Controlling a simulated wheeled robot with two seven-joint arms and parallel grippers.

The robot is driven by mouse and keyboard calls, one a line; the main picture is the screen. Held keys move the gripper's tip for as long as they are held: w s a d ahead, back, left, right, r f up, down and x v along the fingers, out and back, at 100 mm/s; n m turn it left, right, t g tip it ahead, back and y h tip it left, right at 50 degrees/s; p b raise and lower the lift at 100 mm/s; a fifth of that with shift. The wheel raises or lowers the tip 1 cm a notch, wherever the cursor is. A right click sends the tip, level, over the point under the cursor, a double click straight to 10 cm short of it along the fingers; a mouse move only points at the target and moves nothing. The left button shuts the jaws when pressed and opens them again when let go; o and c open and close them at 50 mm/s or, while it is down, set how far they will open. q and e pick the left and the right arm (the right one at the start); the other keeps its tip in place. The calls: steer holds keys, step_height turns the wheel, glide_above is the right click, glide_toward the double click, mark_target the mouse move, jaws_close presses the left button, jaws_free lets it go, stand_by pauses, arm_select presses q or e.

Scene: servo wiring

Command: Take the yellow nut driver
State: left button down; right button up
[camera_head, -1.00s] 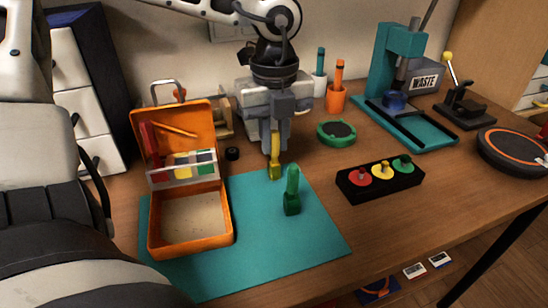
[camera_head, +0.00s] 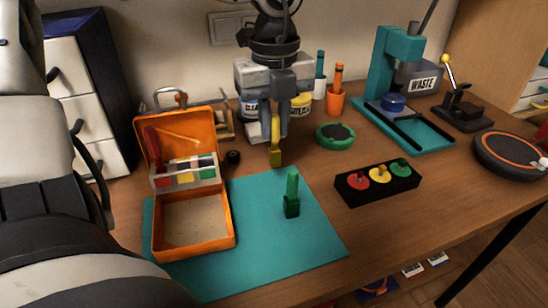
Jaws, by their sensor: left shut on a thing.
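The yellow nut driver (camera_head: 276,152) hangs upright in my left gripper (camera_head: 275,132), which is shut on its upper part. Its lower end is in the air behind the teal mat's back edge. A green nut driver (camera_head: 291,195) stands upright on the teal mat (camera_head: 270,248), in front and slightly right of the gripper. My right gripper is not in view.
An open orange toolbox (camera_head: 233,235) stands left on the mat. A black block (camera_head: 347,197) with red, yellow and green knobs lies right. Behind are a green round dish (camera_head: 335,134), an orange cup (camera_head: 335,103) and a teal press (camera_head: 398,50). The mat's front right is clear.

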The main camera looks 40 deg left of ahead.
arm_select(q)
steer(key=shift+r+p, duration=1.1)
steer(key=shift+r, duration=1.35)
